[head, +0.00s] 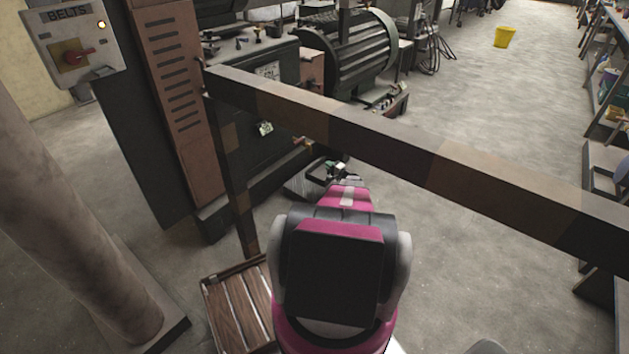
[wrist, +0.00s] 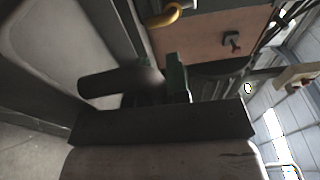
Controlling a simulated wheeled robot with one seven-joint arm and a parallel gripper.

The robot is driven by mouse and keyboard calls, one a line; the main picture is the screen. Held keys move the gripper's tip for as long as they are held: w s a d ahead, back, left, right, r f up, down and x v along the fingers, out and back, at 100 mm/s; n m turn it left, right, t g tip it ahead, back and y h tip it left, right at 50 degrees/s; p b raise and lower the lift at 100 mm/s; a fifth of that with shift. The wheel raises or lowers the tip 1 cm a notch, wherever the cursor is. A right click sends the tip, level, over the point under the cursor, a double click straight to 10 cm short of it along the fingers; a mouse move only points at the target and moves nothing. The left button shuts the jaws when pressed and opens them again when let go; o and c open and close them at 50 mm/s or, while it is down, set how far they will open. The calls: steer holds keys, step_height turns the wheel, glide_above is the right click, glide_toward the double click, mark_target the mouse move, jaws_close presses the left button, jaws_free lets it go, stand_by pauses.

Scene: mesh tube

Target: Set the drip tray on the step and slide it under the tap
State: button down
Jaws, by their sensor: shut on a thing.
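My gripper (head: 335,173) reaches under the long rail, low in front of the machine. It is shut on a dark grey piece that I take for the drip tray (head: 302,186), which juts out to the left of the fingers and looks tilted. In the wrist view a broad grey surface, probably the tray (wrist: 70,45), fills the left beside my gripper (wrist: 160,82). The brass tap (head: 303,141) sticks out of the machine's side above the tray. A yellow curved part in the wrist view looks like the tap (wrist: 163,16). I cannot tell whether the tray touches the step (head: 212,222), seemingly the machine's base ledge.
A brown rail (head: 430,160) crosses above my arm, with a post (head: 235,190) at its left end. A slatted wooden crate (head: 222,305) stands on the floor at lower left beside a thick column (head: 70,220). Open floor lies right, with a yellow bucket (head: 505,37) far off.

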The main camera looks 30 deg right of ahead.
mark_target(318, 169)
steer(key=shift+t, duration=0.3)
steer(key=w, duration=0.6)
steer(key=shift+w+d+f, duration=0.15)
steer(key=shift+d+f, duration=0.1)
steer(key=shift+d, duration=0.05)
steer(key=shift+w+f, duration=0.2)
step_height(318, 169, down, 10)
steer(key=shift+r, duration=0.25)
steer(key=shift+a, duration=0.1)
steer(key=c, duration=1.1)
jaws_free()
steer(key=v, duration=1.2)
